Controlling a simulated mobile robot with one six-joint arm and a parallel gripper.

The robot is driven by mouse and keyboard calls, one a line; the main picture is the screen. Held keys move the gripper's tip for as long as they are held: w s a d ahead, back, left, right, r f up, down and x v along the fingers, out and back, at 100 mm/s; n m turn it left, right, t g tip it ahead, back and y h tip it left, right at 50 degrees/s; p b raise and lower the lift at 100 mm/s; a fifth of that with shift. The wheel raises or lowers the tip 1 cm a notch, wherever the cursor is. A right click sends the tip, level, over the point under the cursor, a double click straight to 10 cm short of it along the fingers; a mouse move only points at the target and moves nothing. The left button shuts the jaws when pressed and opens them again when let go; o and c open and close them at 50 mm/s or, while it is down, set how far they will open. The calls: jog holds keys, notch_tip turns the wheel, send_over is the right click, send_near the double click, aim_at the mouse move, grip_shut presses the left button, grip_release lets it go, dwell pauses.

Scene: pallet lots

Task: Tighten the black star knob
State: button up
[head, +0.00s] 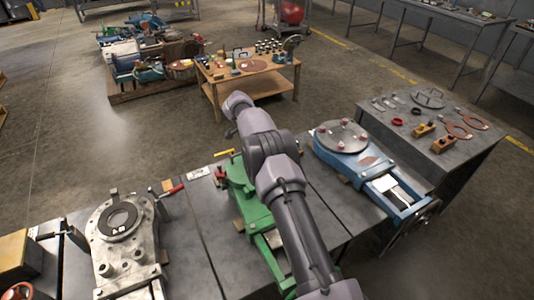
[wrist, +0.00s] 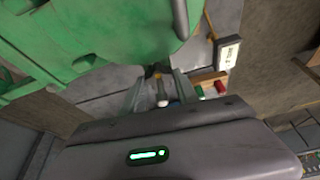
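I cannot make out a black star knob for certain in either view. A green machine body (head: 250,195) stands on the middle bench, partly hidden behind my arm. Its green casting also fills the upper left of the wrist view (wrist: 100,30), with a grey rod hanging in front of it. My gripper (wrist: 160,92) shows in the wrist view with its two fingers apart, below the green casting. A small pale-tipped part and a dark part show between the fingers; I cannot tell whether they touch them. In the head view my gripper is hidden by the arm.
A grey flanged casting (head: 122,220) is at the left and a blue vise-like unit (head: 350,150) at the right. A red-handled tool (head: 172,190) and a white tag (head: 197,173) lie on the bench. A wooden table (head: 250,85) with parts stands behind. Floor between is clear.

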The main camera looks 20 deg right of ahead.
jog(key=o, duration=0.4)
jog(key=shift+r, duration=0.1)
jog(key=p+v, duration=0.7)
jog(key=v, duration=1)
jog(key=shift+a, duration=0.15)
